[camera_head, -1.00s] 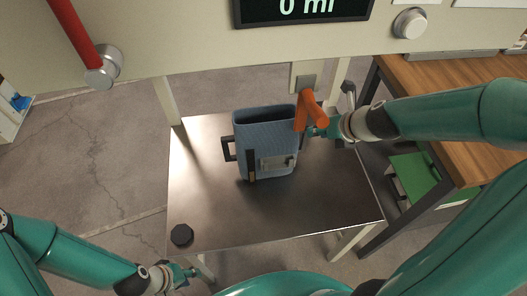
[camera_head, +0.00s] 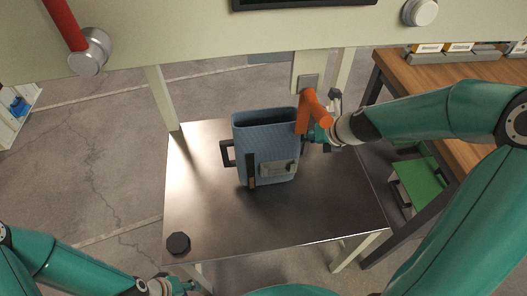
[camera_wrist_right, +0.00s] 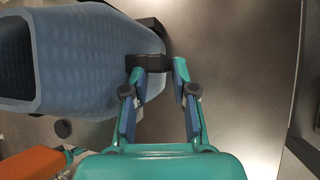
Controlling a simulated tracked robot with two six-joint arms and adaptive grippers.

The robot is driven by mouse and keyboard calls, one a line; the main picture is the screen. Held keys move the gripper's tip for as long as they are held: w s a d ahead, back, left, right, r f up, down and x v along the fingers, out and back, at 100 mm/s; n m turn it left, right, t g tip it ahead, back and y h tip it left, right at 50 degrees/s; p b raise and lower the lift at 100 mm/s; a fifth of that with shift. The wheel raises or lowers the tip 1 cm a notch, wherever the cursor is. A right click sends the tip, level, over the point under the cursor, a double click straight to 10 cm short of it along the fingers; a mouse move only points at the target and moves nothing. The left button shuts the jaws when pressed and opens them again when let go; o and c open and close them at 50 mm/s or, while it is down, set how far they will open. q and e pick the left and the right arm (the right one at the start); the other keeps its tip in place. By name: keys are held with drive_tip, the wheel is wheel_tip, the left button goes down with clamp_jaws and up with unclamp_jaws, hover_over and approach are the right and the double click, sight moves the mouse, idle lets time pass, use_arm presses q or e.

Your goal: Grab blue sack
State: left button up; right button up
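The blue sack (camera_head: 265,138) is a ribbed, open-topped blue container standing upright on a metal table (camera_head: 320,210). It has a black handle (camera_head: 227,153) on its left side and a grey panel on its front. In the right wrist view the sack (camera_wrist_right: 85,60) lies on the left, with a dark handle (camera_wrist_right: 150,62) at its side. My right gripper (camera_wrist_right: 155,72) has its fingers spread, with this handle between the tips; whether they touch it is unclear. In the head view the right gripper (camera_head: 318,137) is beside the sack's right side. My left gripper (camera_head: 185,285) is low at the bottom edge, partly cut off.
An orange lever (camera_head: 314,112) hangs close to the sack's right rim and my right gripper. A black knob (camera_head: 178,243) is at the table's front left corner. A wooden bench (camera_head: 440,75) stands at the right. The table's front right is clear.

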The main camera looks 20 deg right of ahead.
clamp_jaws()
drive_tip(key=shift+r, duration=0.1)
use_arm(q)
drive_tip(key=shift+r, duration=0.2)
use_arm(e)
drive_tip(key=shift+r, duration=0.2)
